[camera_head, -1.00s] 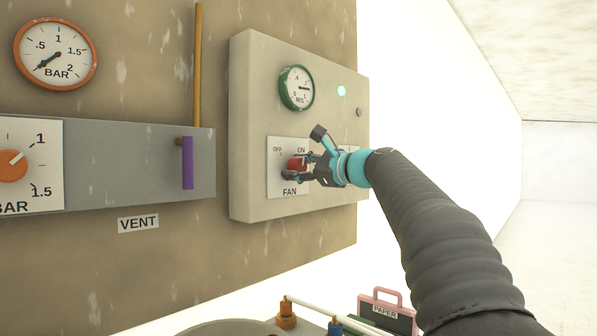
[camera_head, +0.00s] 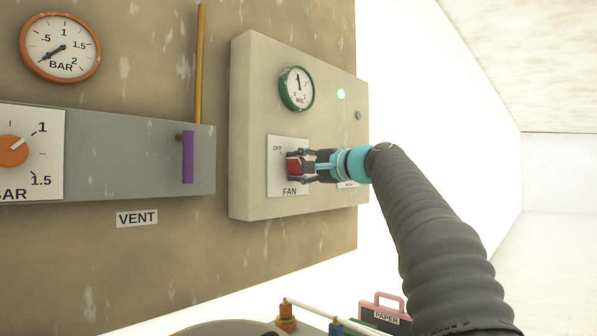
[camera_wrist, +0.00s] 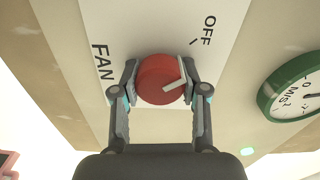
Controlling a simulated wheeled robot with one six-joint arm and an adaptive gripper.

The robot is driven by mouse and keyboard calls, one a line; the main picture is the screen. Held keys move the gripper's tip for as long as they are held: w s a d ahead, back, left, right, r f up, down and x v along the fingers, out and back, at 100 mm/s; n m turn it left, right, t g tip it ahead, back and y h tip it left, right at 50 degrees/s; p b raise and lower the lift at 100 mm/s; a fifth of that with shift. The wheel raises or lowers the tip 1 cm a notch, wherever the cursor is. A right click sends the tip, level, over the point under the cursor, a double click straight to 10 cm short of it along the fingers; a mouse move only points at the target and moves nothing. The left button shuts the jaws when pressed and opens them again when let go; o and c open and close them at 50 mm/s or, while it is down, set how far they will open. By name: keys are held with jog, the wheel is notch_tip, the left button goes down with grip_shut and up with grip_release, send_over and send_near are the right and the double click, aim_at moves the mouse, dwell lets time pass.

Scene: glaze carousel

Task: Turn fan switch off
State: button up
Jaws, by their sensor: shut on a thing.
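The fan switch is a round red knob (camera_head: 295,166) with a white pointer line, on a white plate (camera_head: 273,183) labelled FAN. My gripper (camera_head: 300,166) is shut on the knob from the right. In the wrist view the red knob (camera_wrist: 155,75) sits between the two fingers of my gripper (camera_wrist: 160,79), one pad on each side. There the pointer line lies toward the right finger, away from the OFF mark at the upper right. The ON mark is hidden.
The beige panel carries a green-rimmed gauge (camera_head: 297,88), a lit green lamp (camera_head: 341,94) and a small grey button (camera_head: 358,115). To the left are a purple handle (camera_head: 188,158) and an orange-rimmed BAR gauge (camera_head: 60,47). A pink-and-dark PAPER case (camera_head: 386,317) is below.

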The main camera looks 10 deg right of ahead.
jog(key=shift+d+r+n, duration=0.1)
jog(key=shift+r+n, duration=0.15)
jog(key=shift+n, duration=0.55)
jog(key=shift+b, duration=0.3)
jog(key=o, duration=1.1)
jog(key=shift+o, duration=0.2)
jog(key=shift+f, duration=0.1)
jog(key=v, duration=1.2)
